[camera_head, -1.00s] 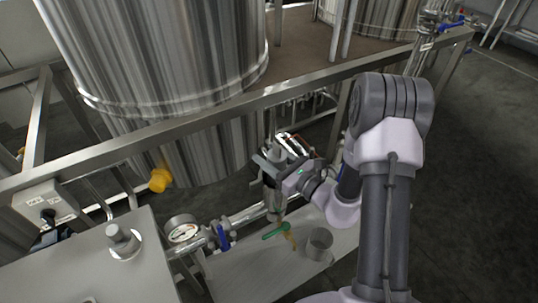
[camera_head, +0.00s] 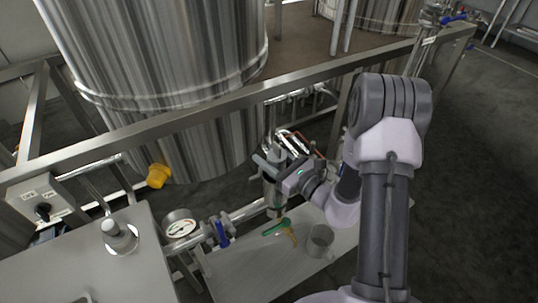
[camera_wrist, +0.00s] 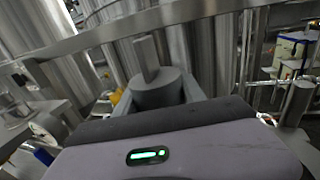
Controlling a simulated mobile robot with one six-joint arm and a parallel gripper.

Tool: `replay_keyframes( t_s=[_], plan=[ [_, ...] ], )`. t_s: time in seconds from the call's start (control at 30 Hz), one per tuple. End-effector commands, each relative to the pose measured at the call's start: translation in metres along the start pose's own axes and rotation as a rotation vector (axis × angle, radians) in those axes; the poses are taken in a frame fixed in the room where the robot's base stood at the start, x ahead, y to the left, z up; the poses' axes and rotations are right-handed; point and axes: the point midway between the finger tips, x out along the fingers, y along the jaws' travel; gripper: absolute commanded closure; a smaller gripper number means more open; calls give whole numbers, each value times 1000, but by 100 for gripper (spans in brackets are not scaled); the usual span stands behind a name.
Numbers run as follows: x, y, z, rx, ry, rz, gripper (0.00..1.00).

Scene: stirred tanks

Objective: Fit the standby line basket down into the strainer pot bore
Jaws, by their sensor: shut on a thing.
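My gripper (camera_head: 270,165) is at the middle of the head view, over the pipework beside the large tank. In the wrist view my gripper (camera_wrist: 155,105) is shut on a grey round piece with an upright post, which I take to be the standby line basket (camera_wrist: 156,90). The basket looks roughly upright; its lower part is hidden. A vertical metal cylinder (camera_head: 271,196) shows just below my gripper in the head view. I cannot tell whether it is the strainer pot or part of the basket. The pot's bore is not visible.
A low bench (camera_head: 265,265) carries an open metal cup (camera_head: 320,241) and a green-handled tool (camera_head: 277,227). A gauge (camera_head: 181,226) and blue valve handle (camera_head: 222,232) sit left of my gripper. The frame rail (camera_head: 200,112) runs behind. A knobbed piece (camera_head: 118,236) stands on the left table.

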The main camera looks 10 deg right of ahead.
Motion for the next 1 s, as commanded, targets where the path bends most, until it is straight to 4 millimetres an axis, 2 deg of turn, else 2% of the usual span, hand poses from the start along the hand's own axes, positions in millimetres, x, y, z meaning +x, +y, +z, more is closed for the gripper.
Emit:
replay_keyframes(
  t_s=[0.87, 1.0],
  plan=[
    [0, 0, -22, 0, 0, 0, 100],
    [0, 0, -20, -1, 0, 0, 100]
  ],
)
